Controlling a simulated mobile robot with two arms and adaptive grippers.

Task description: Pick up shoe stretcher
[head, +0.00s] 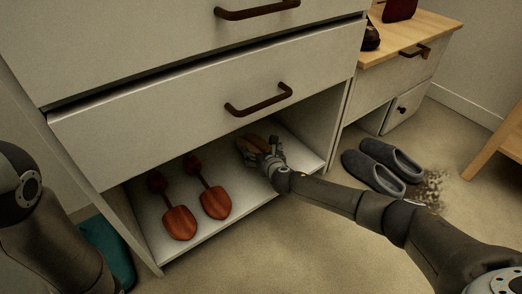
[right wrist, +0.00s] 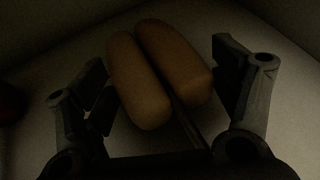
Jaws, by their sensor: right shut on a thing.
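The shoe stretcher, a light-brown wooden piece in two rounded halves, shows in the right wrist view (right wrist: 138,82) and partly in the head view (head: 246,144). It is at the right part of the open bottom compartment of the white cabinet (head: 200,110). My right gripper (head: 266,156) reaches into that compartment and is shut on the stretcher, with a finger at each side in the right wrist view (right wrist: 162,82). The image there is dark, and whether the stretcher touches the shelf is unclear. My left arm shows at the left edge, but its gripper is out of view.
Two red-brown shoe trees (head: 180,222) (head: 215,203) lie on the white shelf left of my right gripper. A drawer (head: 190,115) overhangs the compartment. Grey slippers (head: 372,172) lie on the floor at right, beside a wood-topped cabinet (head: 400,85). A teal item (head: 113,248) stands at left.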

